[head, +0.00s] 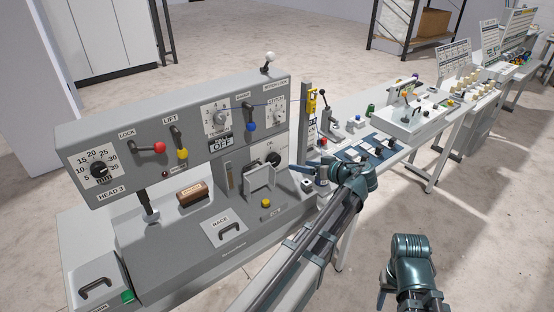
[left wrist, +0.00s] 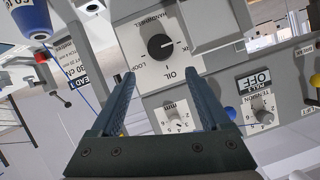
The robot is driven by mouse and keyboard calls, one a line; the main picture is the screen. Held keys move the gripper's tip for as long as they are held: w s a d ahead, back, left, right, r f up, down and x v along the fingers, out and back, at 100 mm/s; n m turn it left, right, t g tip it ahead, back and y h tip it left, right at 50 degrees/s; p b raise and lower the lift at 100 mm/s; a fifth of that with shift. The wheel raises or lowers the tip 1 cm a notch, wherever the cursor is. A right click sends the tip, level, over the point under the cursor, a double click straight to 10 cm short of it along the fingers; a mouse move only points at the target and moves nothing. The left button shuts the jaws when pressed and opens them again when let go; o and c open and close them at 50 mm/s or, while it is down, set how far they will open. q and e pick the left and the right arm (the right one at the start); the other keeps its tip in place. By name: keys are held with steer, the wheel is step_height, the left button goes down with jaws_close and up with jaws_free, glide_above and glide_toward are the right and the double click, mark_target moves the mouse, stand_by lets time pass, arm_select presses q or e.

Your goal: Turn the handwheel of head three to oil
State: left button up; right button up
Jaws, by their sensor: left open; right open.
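The handwheel, a round black knob (left wrist: 160,46) with a pale mark, sits on a light panel in the left wrist view. The panel reads HANDWHEEL, LOOP and OIL, and the mark points right, not at OIL. In the head view the knob (head: 273,158) is at the right of the grey machine marked HEAD 3 (head: 110,192). My left gripper (left wrist: 164,92) is open and empty, its fingers pointing toward the panel, apart from the knob. In the head view my left gripper (head: 324,167) is right of the knob. My right gripper (head: 384,288) is open, low at the right, its fingertips small and partly hidden.
A grey plate block (head: 260,180) stands just below the knob. The PULL OFF sign (head: 219,142), tension dial (head: 279,117) and blue-knobbed lever (head: 251,126) are nearby. A yellow-and-grey post (head: 311,105) rises behind my left gripper. Floor at the right is clear.

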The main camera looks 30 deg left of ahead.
mark_target(276, 160)
arm_select(q)
steer(key=b+x, duration=0.5)
steer(key=x, duration=0.7)
steer(key=shift+w+a+f, duration=0.1)
steer(key=shift+w+a, duration=0.05)
steer(key=shift+a, duration=0.15)
steer(key=shift+w+a+f, duration=0.1)
steer(key=shift+w+a, duration=0.05)
steer(key=shift+a, duration=0.45)
steer(key=c, duration=1.1)
